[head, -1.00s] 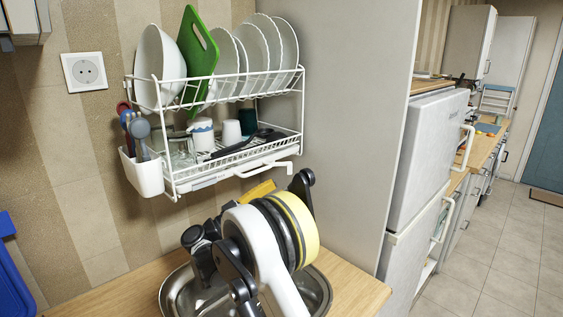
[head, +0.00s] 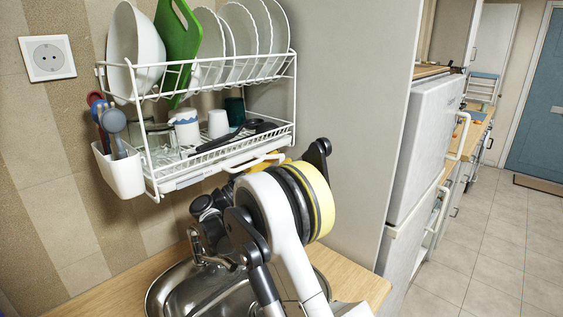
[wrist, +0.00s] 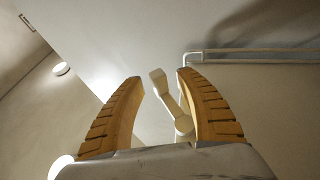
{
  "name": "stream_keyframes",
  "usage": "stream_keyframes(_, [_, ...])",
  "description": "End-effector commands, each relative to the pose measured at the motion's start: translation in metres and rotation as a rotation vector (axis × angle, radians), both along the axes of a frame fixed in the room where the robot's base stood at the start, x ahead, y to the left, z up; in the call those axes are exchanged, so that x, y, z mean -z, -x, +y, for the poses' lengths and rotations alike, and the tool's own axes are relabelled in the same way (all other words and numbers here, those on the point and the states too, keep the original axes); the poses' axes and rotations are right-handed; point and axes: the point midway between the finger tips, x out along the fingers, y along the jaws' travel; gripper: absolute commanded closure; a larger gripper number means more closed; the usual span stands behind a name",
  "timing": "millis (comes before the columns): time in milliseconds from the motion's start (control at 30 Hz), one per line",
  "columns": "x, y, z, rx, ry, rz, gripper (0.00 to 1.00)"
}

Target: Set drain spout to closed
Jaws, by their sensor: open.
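The drain spout (head: 256,163) is a slim white bent piece under the front right of the dish rack's drip tray (head: 190,178). In the head view my arm covers part of it. In the wrist view the white spout (wrist: 172,102) stands tilted between my gripper's two orange ribbed fingers, nearer the right one. My gripper (wrist: 160,77) is open, with a gap on the left of the spout; I cannot tell whether the right finger touches it. In the head view my gripper (head: 280,159) is mostly hidden behind my wrist, with a bit of orange at the spout's right.
The white wire dish rack (head: 197,72) on the wall holds plates, a bowl, a green board and cups. A utensil holder (head: 121,172) hangs at its left. A steel sink (head: 170,290) with a tap (head: 205,252) lies below. A tall grey panel (head: 345,90) stands close on the right.

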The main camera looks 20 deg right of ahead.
Motion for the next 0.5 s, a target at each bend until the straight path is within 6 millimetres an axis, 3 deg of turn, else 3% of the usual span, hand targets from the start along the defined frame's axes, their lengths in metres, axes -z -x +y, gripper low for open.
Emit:
stream_keyframes(167, [-0.0003, 0.0, 0.0, 0.0, 0.0, 0.0, 0.59])
stream_keyframes(300, [-0.0003, -0.0001, 0.0001, 0.0, 0.0, 0.0, 1.0])
stream_keyframes(500, [-0.0001, 0.0, 0.0003, 0.0, 0.0, 0.0, 1.0])
